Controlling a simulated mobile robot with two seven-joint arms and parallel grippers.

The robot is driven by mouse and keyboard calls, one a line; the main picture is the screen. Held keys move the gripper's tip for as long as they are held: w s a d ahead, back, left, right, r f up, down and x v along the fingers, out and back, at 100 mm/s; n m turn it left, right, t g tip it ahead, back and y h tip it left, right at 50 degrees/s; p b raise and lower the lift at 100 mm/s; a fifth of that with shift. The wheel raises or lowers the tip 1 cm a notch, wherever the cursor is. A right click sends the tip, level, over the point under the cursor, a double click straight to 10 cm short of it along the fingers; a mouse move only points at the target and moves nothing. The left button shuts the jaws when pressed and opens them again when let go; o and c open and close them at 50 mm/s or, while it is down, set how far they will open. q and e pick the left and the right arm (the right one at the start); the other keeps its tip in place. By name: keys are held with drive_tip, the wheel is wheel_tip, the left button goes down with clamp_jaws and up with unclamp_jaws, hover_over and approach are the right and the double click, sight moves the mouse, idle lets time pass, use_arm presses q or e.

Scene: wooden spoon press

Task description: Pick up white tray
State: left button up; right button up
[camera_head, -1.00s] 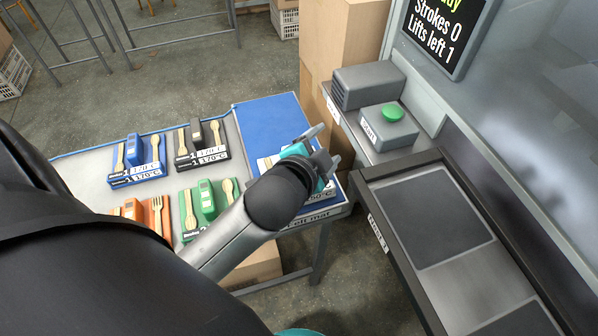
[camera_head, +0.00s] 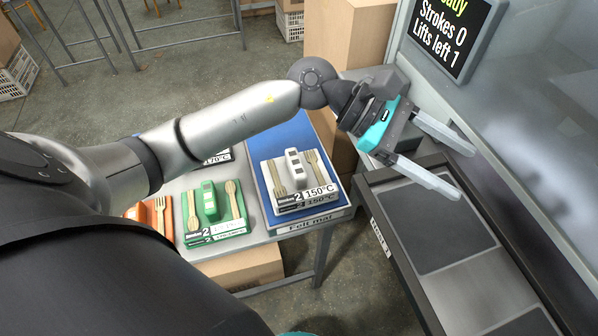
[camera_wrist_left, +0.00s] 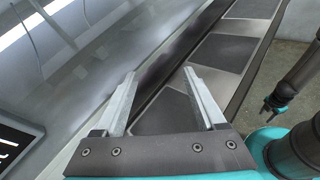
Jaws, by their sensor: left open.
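The white tray (camera_head: 269,182) sits on the blue felt mat (camera_head: 259,146) at the right end of the table. It holds a wooden fork, a wooden spoon and a white block, with a 150°C label in front. My left gripper (camera_head: 465,173) is open and empty, up and to the right of the tray, above the press bed. Its two spread fingers also show in the left wrist view (camera_wrist_left: 160,73), with nothing between them. What seems to be my right gripper (camera_wrist_left: 268,107) shows small and dark at the right of that view; its jaws are unclear.
The green tray (camera_head: 215,232) and an orange tray (camera_head: 138,212) stand left of the mat. The press bed (camera_head: 430,225) with dark plates lies to the right. A screen (camera_head: 447,30) reads Strokes 0, Lifts left 1. Cardboard boxes (camera_head: 345,45) stand behind.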

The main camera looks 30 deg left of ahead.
use_arm(q)
drive_tip(key=a+f+m+g+y, duration=0.1)
drive_tip(key=a+f+m+y, duration=0.3)
drive_tip(key=a+f+y, duration=0.15)
drive_tip(key=m+y, duration=0.2)
drive_tip(key=y, duration=0.7)
hover_over(298, 167)
drive_tip(key=f, duration=0.2)
drive_tip(key=shift+g, duration=0.4)
drive_tip(key=f+b, duration=0.1)
drive_tip(key=f, duration=0.8)
drive_tip(key=shift+s+f, duration=0.2)
drive_tip(key=shift+w+f+b, duration=0.15)
drive_tip(key=shift+f+b, duration=0.45)
drive_tip(key=shift+f, duration=2.2)
clamp_jaws()
drive_tip(key=shift+r, duration=0.1)
